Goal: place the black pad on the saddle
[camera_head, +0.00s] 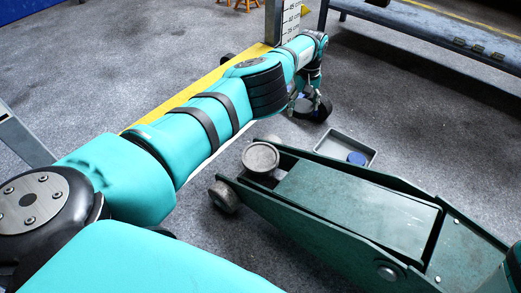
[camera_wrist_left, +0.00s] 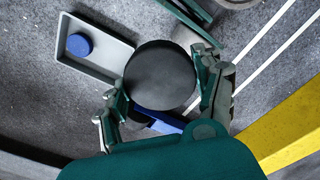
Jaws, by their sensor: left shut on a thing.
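The black pad (camera_wrist_left: 160,75) is a round dark disc held between the two fingers of my left gripper (camera_wrist_left: 166,100) in the left wrist view. In the head view the left gripper (camera_head: 306,102) is shut on the black pad (camera_head: 321,110), above the floor beyond the trolley jack. The green trolley jack (camera_head: 350,205) lies at lower right in the head view. Its round grey saddle (camera_head: 260,156) is bare, and the pad is apart from it, up and to the right. My right gripper is out of view.
A shallow grey tray (camera_head: 330,150) with a blue disc (camera_head: 357,158) in it lies beside the jack; the tray also shows in the left wrist view (camera_wrist_left: 108,68). A yellow floor stripe (camera_head: 190,88) runs behind my left arm. A blue bench (camera_head: 450,35) stands at upper right.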

